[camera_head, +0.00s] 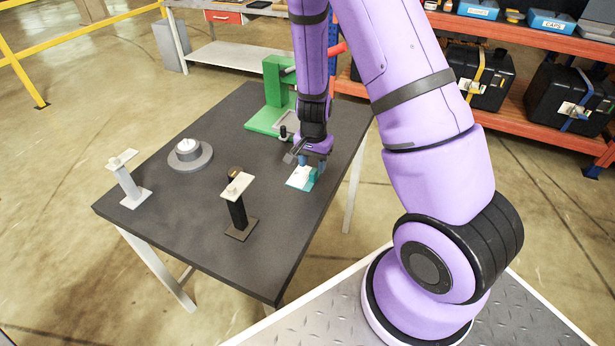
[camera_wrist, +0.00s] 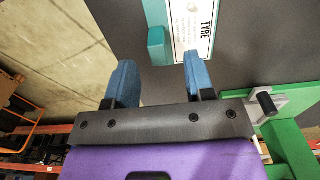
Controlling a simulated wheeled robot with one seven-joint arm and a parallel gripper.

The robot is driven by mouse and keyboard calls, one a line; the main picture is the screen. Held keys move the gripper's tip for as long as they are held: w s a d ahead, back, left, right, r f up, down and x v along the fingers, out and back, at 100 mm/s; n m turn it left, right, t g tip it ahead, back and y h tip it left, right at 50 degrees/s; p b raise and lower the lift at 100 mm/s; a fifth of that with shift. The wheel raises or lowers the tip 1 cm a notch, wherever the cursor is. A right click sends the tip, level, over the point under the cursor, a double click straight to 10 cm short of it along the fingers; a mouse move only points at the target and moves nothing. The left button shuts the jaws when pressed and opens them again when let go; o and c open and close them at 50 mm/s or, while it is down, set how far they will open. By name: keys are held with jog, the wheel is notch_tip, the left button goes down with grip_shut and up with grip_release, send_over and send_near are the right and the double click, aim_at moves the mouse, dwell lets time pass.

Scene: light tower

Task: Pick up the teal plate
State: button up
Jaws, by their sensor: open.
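The teal plate (camera_head: 301,178) lies on the dark table, right of centre. It has a white label on top, and an upright teal block stands at its right end. In the wrist view the label reads "TYRE" (camera_wrist: 192,28) and the teal block (camera_wrist: 157,46) shows just beyond the fingertips, between their lines. My gripper (camera_head: 311,163) is above the plate, pointing down. In the wrist view its two blue fingers (camera_wrist: 155,68) are spread, with nothing between them. Whether a finger touches the block I cannot tell.
A green stand (camera_head: 277,95) is at the table's back, close to my gripper. A dark post with a white top (camera_head: 238,195), a white post (camera_head: 128,178) and a round grey base (camera_head: 190,160) stand to the left.

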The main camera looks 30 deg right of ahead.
aim_at(313, 171)
jog(key=shift+s+f, duration=0.15)
jog(key=shift+f, duration=1.95)
grip_shut()
jog(key=shift+r, duration=0.1)
